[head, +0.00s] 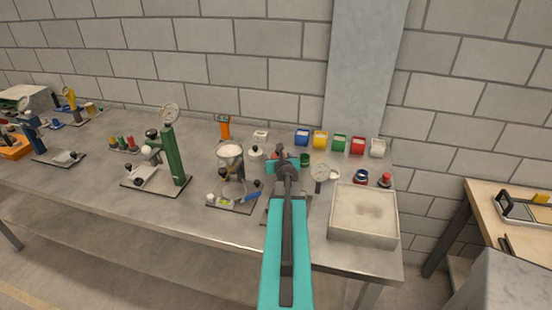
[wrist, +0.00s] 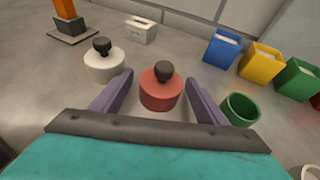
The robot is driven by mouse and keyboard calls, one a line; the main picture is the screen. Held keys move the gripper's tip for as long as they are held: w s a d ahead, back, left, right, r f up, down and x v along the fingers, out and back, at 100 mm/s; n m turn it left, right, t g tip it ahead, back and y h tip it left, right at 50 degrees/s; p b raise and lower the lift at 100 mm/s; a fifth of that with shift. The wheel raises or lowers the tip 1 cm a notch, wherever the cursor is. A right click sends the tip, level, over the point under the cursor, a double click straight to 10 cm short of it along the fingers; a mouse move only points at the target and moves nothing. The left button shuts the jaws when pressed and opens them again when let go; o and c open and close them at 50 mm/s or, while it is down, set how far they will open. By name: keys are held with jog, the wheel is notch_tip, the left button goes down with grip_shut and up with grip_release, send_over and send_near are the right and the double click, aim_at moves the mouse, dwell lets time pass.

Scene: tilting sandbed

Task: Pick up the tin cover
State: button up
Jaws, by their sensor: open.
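A round red tin (wrist: 160,95) with a black knob (wrist: 163,69) on its cover stands upright on the bench, between the fingers of my gripper (wrist: 159,84) in the wrist view. The fingers are apart, one on each side, and hold nothing. I cannot tell whether they touch the tin. A similar white tin (wrist: 104,66) with a black knob stands to the left, outside the left finger. In the head view my gripper (head: 290,168) reaches over the bench and mostly hides the red tin.
An open green cup (wrist: 240,109) stands close by the right finger. Blue (wrist: 222,48), yellow (wrist: 260,62) and green bins stand behind. A small white box (wrist: 139,30) is at the back. A sand tray (head: 363,236) stands right of my arm.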

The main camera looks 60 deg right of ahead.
jog(key=shift+w+d, duration=0.1)
dwell(0.5)
jog(key=c, duration=1.1)
jog(key=shift+r, duration=5)
